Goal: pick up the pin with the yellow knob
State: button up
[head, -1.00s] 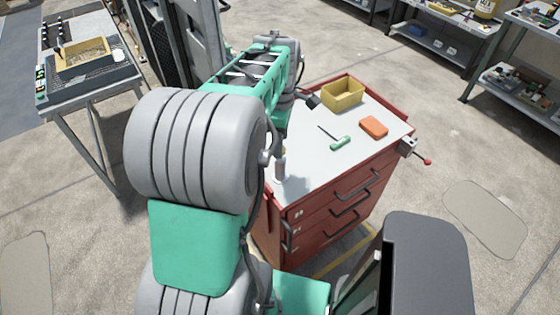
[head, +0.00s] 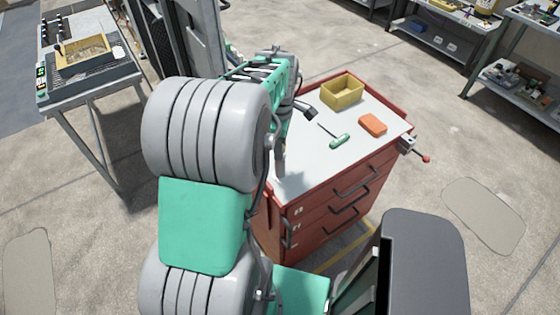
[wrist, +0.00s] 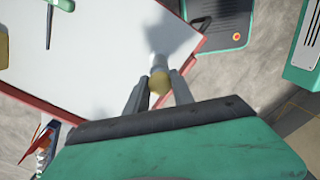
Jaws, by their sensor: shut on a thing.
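The pin's yellow knob (wrist: 159,83) shows between the two fingertips of my gripper (wrist: 158,90) in the wrist view. The fingers are closed in on it from both sides. A pale, blurred part shows just beyond the knob, over the cart top. I cannot tell whether the pin touches the surface. In the head view my gripper (head: 279,168) is at the near left part of the red cart's white top (head: 310,165), mostly hidden by my arm. The knob cannot be made out there.
On the cart top are a yellow bin (head: 342,92), a green-handled screwdriver (head: 340,141) and an orange block (head: 373,125). A vise with a red-tipped handle (head: 409,146) is on the cart's right edge. A table with a tray (head: 85,55) stands at the far left.

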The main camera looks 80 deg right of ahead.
grip_shut()
dwell(0.3)
jog(key=shift+d+r, duration=0.1)
jog(key=shift+r, duration=0.35)
notch_tip(320, 180, up, 27)
jog(key=p, duration=0.6)
jog(key=shift+w, duration=0.1)
